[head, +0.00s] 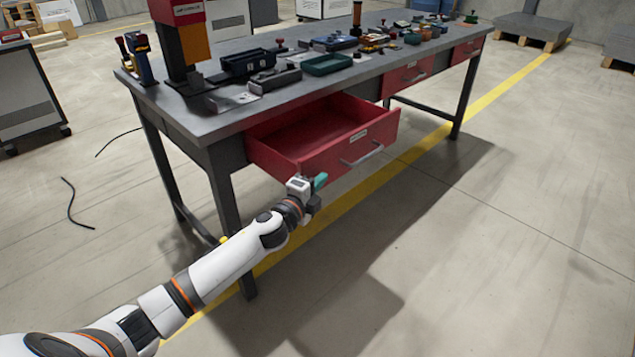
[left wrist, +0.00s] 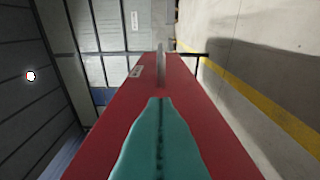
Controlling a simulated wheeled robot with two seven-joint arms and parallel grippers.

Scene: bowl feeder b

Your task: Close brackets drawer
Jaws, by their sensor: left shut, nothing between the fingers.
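The red brackets drawer (head: 322,156) under the near end of the workbench is pulled well out, and its inside looks empty. Its front carries a silver bar handle (head: 362,155) and a white label. My left gripper (head: 320,181) is at the lower left of the drawer front. In the left wrist view its teal fingers (left wrist: 160,125) are shut together with nothing between them. They lie over the red drawer front (left wrist: 112,135), and the handle (left wrist: 160,65) is beyond their tips. I cannot tell whether the fingers touch the front. My right gripper is not in view.
The grey workbench (head: 232,122) holds bins, tools and a red press-like device (head: 180,40) on top. Other red drawers (head: 408,77) farther along look shut. The bench leg (head: 228,210) stands near my left arm. The floor in front is clear, with a yellow line (head: 350,205).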

